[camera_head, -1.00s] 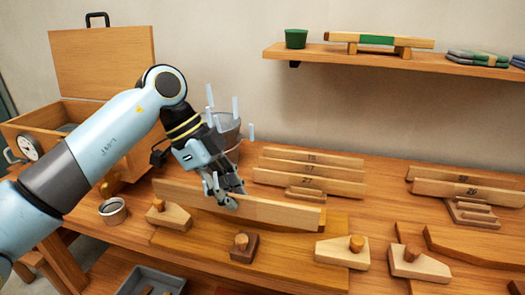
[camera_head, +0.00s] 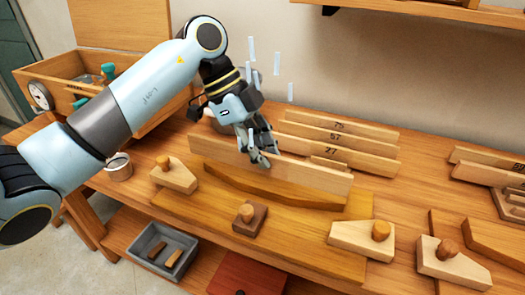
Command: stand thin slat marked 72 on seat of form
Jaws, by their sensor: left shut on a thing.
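My left gripper (camera_head: 262,150) comes in from the left and is shut on a long pale thin slat (camera_head: 310,178), near its middle. The slat is on edge, roughly level, with no number readable on its visible face. Below it is the form, a darker curved wooden piece (camera_head: 270,188) on a flat board (camera_head: 300,240). The slat stands over or just behind the curved piece; I cannot tell whether they touch. The gripper hides part of the slat. My right gripper is not in view.
Wooden clamps with round knobs surround the board: left (camera_head: 174,174), front (camera_head: 250,216) and right (camera_head: 362,238). Several numbered slats (camera_head: 345,142) stand behind. A metal cup (camera_head: 119,167) is at left. A grey tray (camera_head: 150,245) sits lower down. A second form (camera_head: 495,245) is at right.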

